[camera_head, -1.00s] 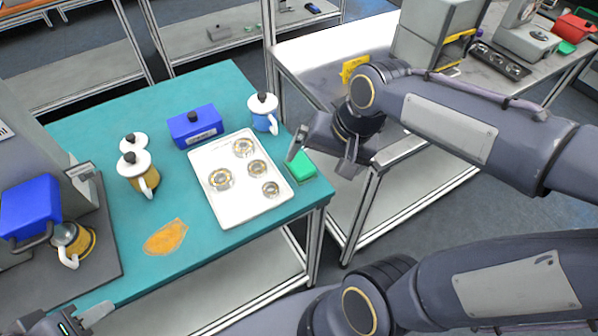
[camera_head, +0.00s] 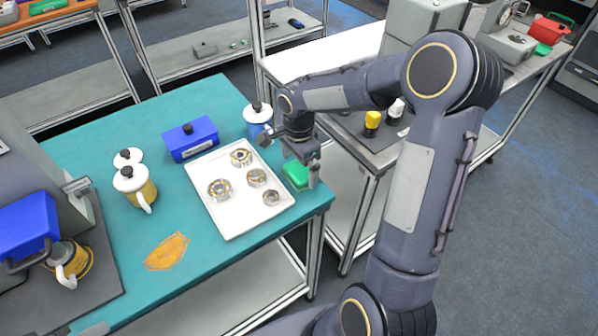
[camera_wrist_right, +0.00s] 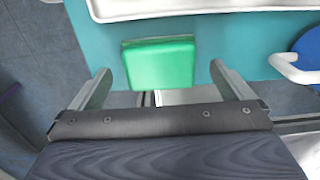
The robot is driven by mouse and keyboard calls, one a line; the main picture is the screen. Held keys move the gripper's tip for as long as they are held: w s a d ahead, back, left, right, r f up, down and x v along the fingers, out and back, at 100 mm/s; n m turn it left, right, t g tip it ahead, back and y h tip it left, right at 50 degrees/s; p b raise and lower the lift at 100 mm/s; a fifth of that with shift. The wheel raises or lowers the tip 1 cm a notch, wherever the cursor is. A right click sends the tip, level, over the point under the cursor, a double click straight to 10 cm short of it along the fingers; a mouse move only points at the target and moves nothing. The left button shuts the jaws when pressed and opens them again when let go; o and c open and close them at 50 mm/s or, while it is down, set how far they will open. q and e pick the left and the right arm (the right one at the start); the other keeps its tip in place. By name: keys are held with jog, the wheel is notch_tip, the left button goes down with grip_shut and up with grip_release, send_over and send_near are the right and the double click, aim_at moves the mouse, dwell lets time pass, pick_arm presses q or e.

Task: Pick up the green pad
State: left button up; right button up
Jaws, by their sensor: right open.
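The green pad (camera_head: 297,174) lies on the teal table near its right edge, beside the white burner tray. My right gripper (camera_head: 288,158) is above the pad and partly covers it in the head view. In the right wrist view the pad (camera_wrist_right: 158,64) shows between the two spread fingers of the gripper (camera_wrist_right: 164,80), and neither finger appears to touch it. The gripper is empty. My left gripper (camera_head: 92,329) shows only as a small piece at the lower left edge of the head view, so its jaws cannot be judged.
A white and blue mug (camera_head: 257,118) stands close behind my right gripper, and a blue box (camera_head: 190,140) is farther left. The teal table's (camera_head: 110,290) front has free room around an orange patch (camera_head: 166,251).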

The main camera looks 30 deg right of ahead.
jog(key=shift+f, duration=1.25)
jog(key=c, duration=1)
jog(key=shift+r, duration=0.15)
jog(key=shift+r, duration=0.25)
notch_tip(320, 180, up, 2)
jog(key=shift+r, duration=0.1)
jog(key=s+r, duration=0.1)
jog(key=s+a+r+b, duration=0.1)
jog(key=r, duration=0.1)
jog(key=s+r, duration=0.1)
jog(key=r, duration=0.1)
jog(key=shift+s+a+r+b, duration=0.1)
jog(key=shift+s+a+b, duration=0.2)
jog(key=shift+s+a, duration=0.1)
jog(key=s+a+r, duration=0.1)
jog(key=s, duration=0.2)
jog(key=s+a+r+b, duration=0.1)
jog(key=s+a+r, duration=0.1)
jog(key=s, duration=0.1)
jog(key=s+a+r, duration=0.1)
jog(key=s+r, duration=0.1)
jog(key=s, duration=0.1)
jog(key=shift+a+b, duration=0.15)
jog(key=shift+b, duration=0.2)
